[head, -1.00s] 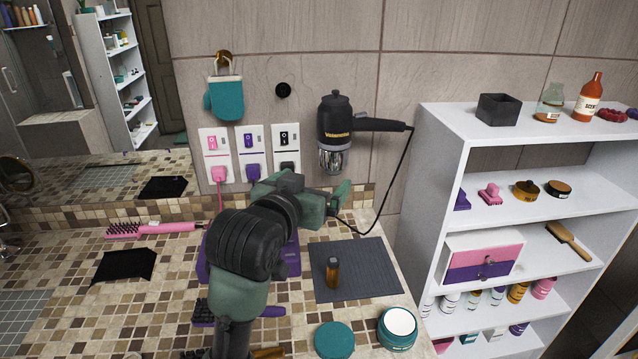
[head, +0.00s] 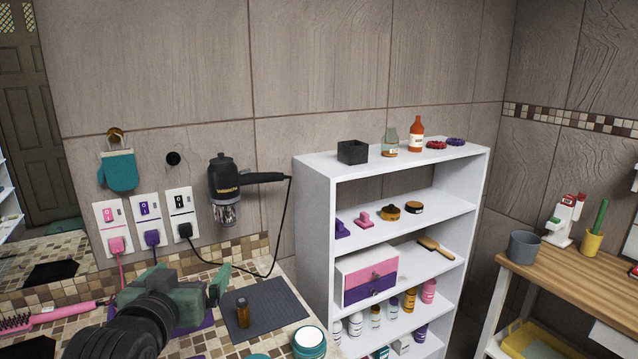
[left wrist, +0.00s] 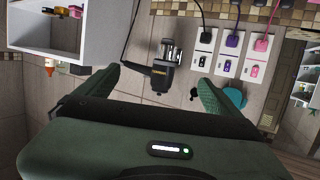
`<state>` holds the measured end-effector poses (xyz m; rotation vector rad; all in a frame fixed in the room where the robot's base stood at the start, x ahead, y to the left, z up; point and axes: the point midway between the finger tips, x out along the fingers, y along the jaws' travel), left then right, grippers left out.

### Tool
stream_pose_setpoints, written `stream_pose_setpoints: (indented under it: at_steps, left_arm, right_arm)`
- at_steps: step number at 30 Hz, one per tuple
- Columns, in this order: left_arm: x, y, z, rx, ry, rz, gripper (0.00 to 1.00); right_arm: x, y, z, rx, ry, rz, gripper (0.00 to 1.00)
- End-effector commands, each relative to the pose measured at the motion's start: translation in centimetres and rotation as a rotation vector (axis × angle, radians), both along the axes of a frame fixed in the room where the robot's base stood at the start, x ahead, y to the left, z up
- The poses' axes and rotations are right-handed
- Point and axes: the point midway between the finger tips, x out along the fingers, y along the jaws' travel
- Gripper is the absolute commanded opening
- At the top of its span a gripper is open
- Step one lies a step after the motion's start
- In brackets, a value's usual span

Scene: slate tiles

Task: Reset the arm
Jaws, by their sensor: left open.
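My left gripper (head: 222,284) is in the lower left of the head view, above the tiled counter, pointing right. Its jaws are open and nothing shows between them. In the left wrist view its two green fingers (left wrist: 160,88) stand wide apart, with the wall and the black hair dryer (left wrist: 163,68) beyond them. The hair dryer (head: 226,184) hangs on the wall in the head view, above and apart from the gripper. My right gripper is not in view.
A small brown bottle (head: 243,313) stands on a dark grey mat (head: 268,303) just right of the gripper. Plugs fill the wall sockets (head: 147,219). A white shelf (head: 314,230) stands right of the counter. A wooden table (head: 560,273) is at far right. A pink brush (head: 50,315) lies at left.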

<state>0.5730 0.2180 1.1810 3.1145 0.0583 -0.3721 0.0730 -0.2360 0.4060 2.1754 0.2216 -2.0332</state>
Motion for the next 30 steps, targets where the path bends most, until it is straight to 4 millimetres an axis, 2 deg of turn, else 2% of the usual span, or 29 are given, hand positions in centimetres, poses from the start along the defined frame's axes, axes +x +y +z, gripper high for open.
stream_pose_setpoints:
  at_steps: [1,3,10,17,20,23,24,27,30]
  left_arm:
    - [-0.1,0.0,-0.3,0.001,0.005,0.0,0.96]
    - [-0.4,0.0,-1.5,0.004,0.032,-0.002,0.96]
    - [-1.6,-0.1,-5.6,0.017,0.12,-0.012,0.96]
    - [-4.3,-0.3,-12.0,0.036,0.267,-0.03,0.96]
    - [-6.3,-0.4,-15.5,0.046,0.353,-0.041,0.96]
    - [-9.4,-0.5,-19.9,0.058,0.467,-0.058,0.96]
    - [-11.1,-0.6,-22.0,0.063,0.524,-0.067,0.96]
    - [-15.5,-0.7,-26.3,0.075,0.655,-0.09,0.96]
    - [-19.1,-0.9,-29.1,0.084,0.754,-0.11,0.96]
  right_arm:
    - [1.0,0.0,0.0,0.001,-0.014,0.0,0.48]
    - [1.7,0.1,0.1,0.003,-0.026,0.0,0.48]
    - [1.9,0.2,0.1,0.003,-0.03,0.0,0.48]
    - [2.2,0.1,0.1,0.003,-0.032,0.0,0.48]
    - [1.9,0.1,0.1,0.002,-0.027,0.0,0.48]
    - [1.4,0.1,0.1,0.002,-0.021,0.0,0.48]
    - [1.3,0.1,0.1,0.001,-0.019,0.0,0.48]
    - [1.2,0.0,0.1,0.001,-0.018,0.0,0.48]
    - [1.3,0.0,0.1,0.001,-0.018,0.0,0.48]
